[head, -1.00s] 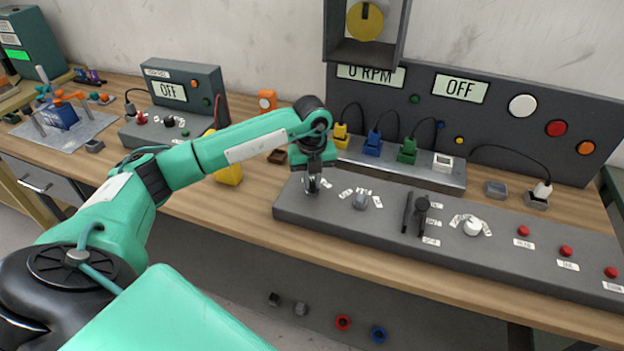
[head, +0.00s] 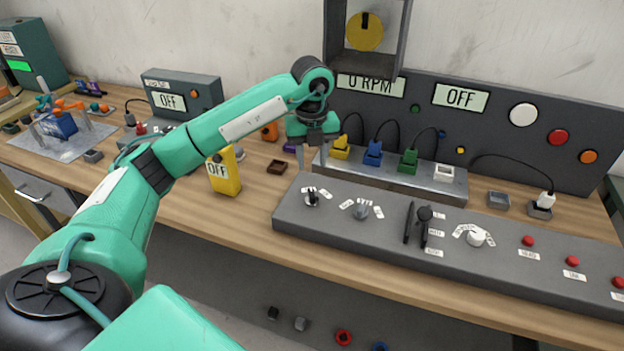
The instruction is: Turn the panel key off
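The display (head: 461,96) on the back board reads OFF, and the other display (head: 370,84) reads 0 RPM. My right gripper is not in view.
A grey knob (head: 362,209), a black lever (head: 424,214), a white knob (head: 475,238) and red buttons line the panel. Yellow (head: 340,149), blue and green plugs stand behind it. A yellow meter (head: 224,172) stands to the left. A dark framed box (head: 366,40) overhangs the back.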

